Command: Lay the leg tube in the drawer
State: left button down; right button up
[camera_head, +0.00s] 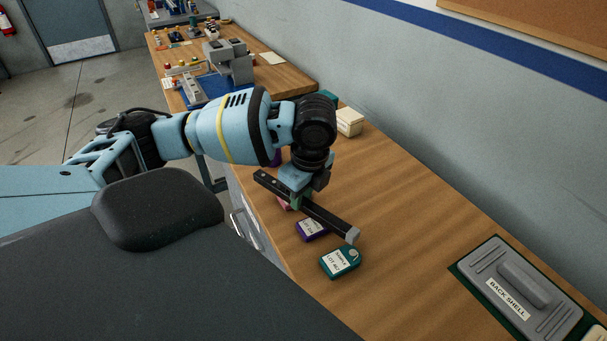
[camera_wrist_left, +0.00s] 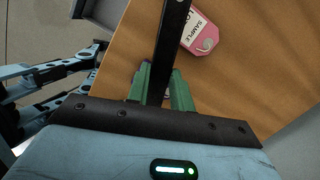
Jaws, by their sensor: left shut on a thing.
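The leg tube (camera_head: 330,219) is a long black bar with a grey end cap, held above the wooden bench. My left gripper (camera_head: 297,199) is shut on it near its middle. In the left wrist view the green fingers of the gripper (camera_wrist_left: 162,88) close on both sides of the tube (camera_wrist_left: 171,38). Grey drawer fronts with handles (camera_head: 246,229) show below the bench edge, partly hidden by my body. A grey, box-like part (camera_wrist_left: 99,12) shows at the top left of the wrist view; I cannot tell whether it is the open drawer. My right gripper is out of view.
A teal sample tag (camera_head: 340,262) and a purple tag (camera_head: 311,229) lie near the bench edge. A pink tag (camera_wrist_left: 200,31) lies close to the tube. A back shell (camera_head: 520,286) sits at the right, and a cream box (camera_head: 349,122) stands behind. The bench middle is clear.

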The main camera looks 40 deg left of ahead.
aim_at(334, 228)
pick_arm(q)
jog(key=d+n, duration=0.3)
jog(key=n, duration=0.1)
jog(key=s+d+n+g, duration=0.1)
jog(key=d+n, duration=0.2)
jog(key=n, duration=0.2)
jog(key=s+d+n+h, duration=0.1)
jog(key=d+n, duration=0.3)
jog(key=n, duration=0.1)
jog(key=shift+s+g, duration=0.15)
jog(key=shift+g, duration=0.25)
jog(key=d+n, duration=0.1)
jog(key=n, duration=0.1)
jog(key=d+n, duration=0.1)
jog(key=shift+s+n+h, duration=0.4)
jog(key=shift+s+a, duration=0.1)
